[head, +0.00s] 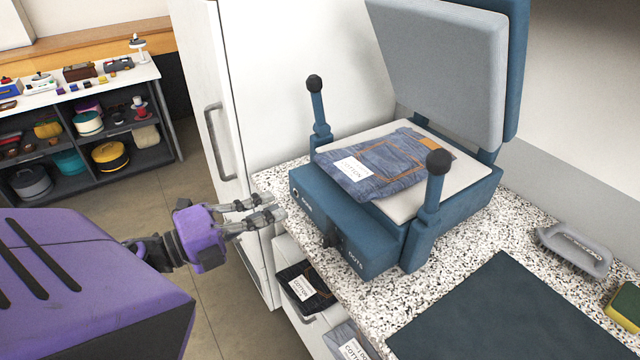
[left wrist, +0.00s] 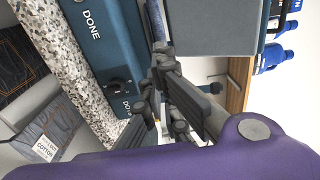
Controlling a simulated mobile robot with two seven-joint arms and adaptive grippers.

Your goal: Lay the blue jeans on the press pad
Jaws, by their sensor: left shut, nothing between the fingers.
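The folded blue jeans (head: 372,166) with a white cotton label lie on the pale press pad (head: 405,204), towards its left side. The blue press (head: 345,227) stands on the speckled counter with its grey upper plate (head: 445,70) raised. My left gripper (head: 278,207) is left of the press front, apart from the jeans, shut and empty. In the left wrist view its fingers (left wrist: 160,62) are close together in front of the blue press body (left wrist: 112,50). My right gripper is not in view.
Two upright handles (head: 430,195) flank the pad. A dark mat (head: 505,320), a grey brush (head: 573,250) and a sponge (head: 625,305) are on the counter at right. An open drawer with dark folded garments (head: 304,286) is below. A white cabinet door (head: 225,130) stands behind my gripper.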

